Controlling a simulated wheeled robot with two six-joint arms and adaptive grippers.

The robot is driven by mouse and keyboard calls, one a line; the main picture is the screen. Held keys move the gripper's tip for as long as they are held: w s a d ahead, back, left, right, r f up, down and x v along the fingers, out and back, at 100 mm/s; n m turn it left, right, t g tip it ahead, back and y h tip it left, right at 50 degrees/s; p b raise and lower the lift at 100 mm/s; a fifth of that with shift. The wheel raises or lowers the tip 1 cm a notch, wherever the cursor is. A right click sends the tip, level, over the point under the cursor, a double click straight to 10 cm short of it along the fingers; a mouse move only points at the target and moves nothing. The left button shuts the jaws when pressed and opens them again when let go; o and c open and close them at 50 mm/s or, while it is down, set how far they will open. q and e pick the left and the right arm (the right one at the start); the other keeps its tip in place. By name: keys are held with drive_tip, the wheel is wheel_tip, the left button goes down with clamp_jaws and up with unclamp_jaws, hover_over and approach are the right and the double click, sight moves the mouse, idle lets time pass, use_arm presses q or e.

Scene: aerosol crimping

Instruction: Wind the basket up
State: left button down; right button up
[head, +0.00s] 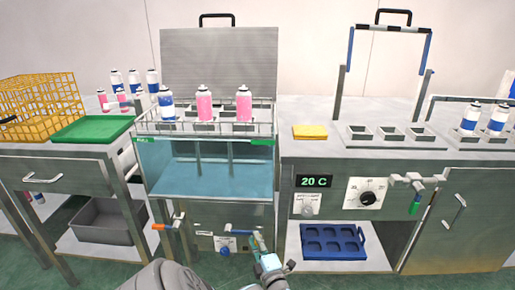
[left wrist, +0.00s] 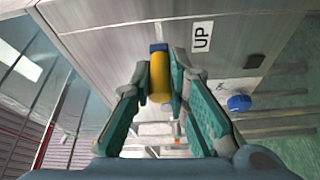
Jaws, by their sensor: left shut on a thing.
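The wire basket (head: 265,127) sits at the top of the water tank (head: 205,180), its rails above the water. Three cans stand in it: a white-and-blue one (head: 166,103) and two pink ones (head: 204,104). My left gripper (head: 258,240) is low in front of the tank cabinet, at the blue crank arm (head: 240,229). In the left wrist view, its teal fingers are shut on a yellow crank handle (left wrist: 160,78) with a blue end. An "UP" label (left wrist: 201,37) is on the panel beside it. My right gripper is not in view.
A blue knob (head: 225,251) sits on the panel below the crank. An orange lever (head: 158,226) sticks out at the left. A yellow crate (head: 40,95) and a green tray (head: 92,128) are on the left bench. A blue tray (head: 333,242) is on the right shelf.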

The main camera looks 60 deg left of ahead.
use_arm(q)
drive_tip(key=shift+s+f, duration=0.1)
drive_tip(key=c, duration=1.6)
unclamp_jaws()
drive_tip(key=shift+a, duration=0.1)
drive_tip(key=shift+o, duration=0.2)
drive_tip(key=v, duration=1.2)
